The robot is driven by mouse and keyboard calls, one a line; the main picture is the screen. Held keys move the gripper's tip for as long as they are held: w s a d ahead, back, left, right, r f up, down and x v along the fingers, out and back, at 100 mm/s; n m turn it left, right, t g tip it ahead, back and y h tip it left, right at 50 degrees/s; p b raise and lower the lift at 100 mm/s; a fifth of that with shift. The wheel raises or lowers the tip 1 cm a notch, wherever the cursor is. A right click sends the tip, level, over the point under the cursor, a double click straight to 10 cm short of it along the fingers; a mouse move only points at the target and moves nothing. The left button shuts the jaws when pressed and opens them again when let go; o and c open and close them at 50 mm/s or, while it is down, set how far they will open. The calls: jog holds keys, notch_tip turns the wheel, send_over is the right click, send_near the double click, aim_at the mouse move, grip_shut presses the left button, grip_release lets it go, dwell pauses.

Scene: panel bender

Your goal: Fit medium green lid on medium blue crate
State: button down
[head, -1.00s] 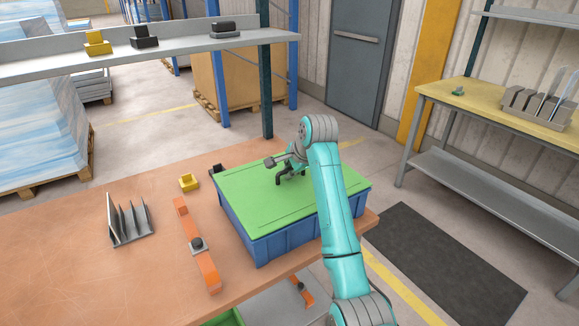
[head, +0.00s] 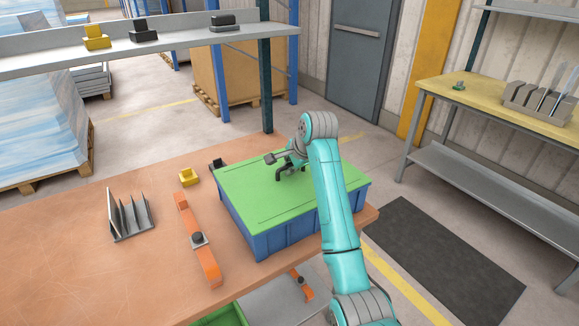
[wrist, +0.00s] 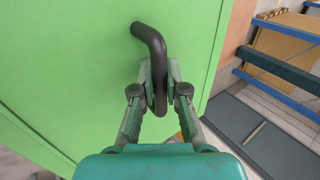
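The medium green lid (head: 250,205) lies over the top of the medium blue crate (head: 275,243), which stands at the right end of the orange-brown table. The lid looks nearly level and lined up with the crate's rim; whether it is fully seated along the far and right sides I cannot tell. A dark bent handle (wrist: 152,45) rises from the lid. My gripper (wrist: 160,98) is shut on this handle, one finger on each side of it. In the head view my arm hides part of the lid's right side and the crate's right front.
Left of the crate lie an orange bar with a dark knob (head: 197,240), a yellow block (head: 188,177) and a grey slotted rack (head: 130,222). A grey shelf (head: 180,42) spans the back. The table's left part is clear.

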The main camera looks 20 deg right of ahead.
jog(key=c, duration=1.1)
grip_release()
jog(key=shift+r, duration=0.1)
